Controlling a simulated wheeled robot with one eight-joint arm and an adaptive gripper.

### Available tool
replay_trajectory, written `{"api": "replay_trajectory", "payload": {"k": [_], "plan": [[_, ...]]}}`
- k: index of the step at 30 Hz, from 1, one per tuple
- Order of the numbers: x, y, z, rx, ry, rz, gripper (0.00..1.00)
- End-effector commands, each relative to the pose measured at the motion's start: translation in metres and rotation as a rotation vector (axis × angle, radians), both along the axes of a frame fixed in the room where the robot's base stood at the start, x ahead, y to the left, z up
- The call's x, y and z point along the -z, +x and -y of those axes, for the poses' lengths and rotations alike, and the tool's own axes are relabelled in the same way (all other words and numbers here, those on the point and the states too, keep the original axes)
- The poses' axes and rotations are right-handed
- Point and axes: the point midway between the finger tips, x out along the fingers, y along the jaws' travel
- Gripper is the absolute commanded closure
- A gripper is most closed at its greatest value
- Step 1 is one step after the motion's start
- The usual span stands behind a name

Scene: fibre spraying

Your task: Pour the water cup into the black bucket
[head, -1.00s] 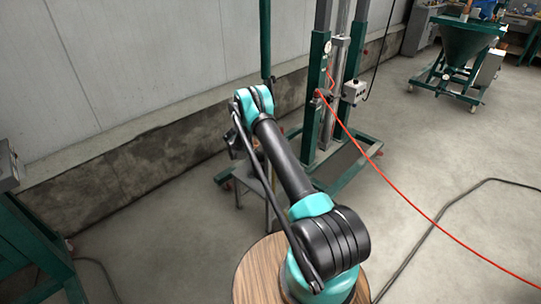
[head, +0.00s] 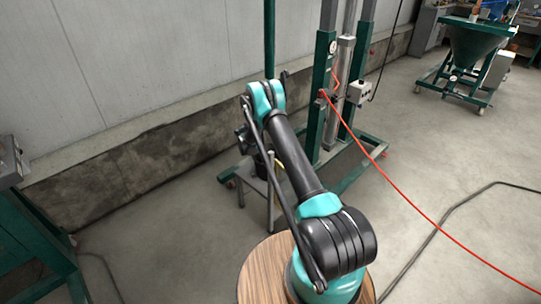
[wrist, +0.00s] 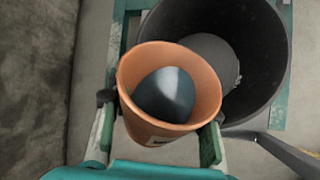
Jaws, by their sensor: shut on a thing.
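An orange-brown cup (wrist: 150,132) is held between the fingers of my gripper (wrist: 158,125) in the wrist view. Its mouth faces the camera and a dark, bluish surface shows inside it. The black bucket (wrist: 268,40) is just beyond the cup, up and to the right, and its open mouth shows. The cup's rim overlaps the bucket's near-left edge in the picture; I cannot tell whether they touch. A greyish round area shows inside the bucket. In the head view my arm hides the gripper, cup and bucket.
A green-framed lifting stand (head: 322,100) with a red hose (head: 400,185) stands beyond my arm. A small metal stool or table (head: 258,187) is partly hidden behind my arm. A green hopper cart (head: 475,50) stands far right. A grey wall is at left, with open floor at right.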

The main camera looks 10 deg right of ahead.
Motion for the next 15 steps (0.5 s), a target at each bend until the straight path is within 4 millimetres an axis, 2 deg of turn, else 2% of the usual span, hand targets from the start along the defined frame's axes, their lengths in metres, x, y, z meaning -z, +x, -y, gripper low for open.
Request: {"api": "replay_trajectory", "payload": {"k": [15], "plan": [[-0.0021, -0.0007, -0.0076, -0.002, 0.071, -0.005, 0.93]]}}
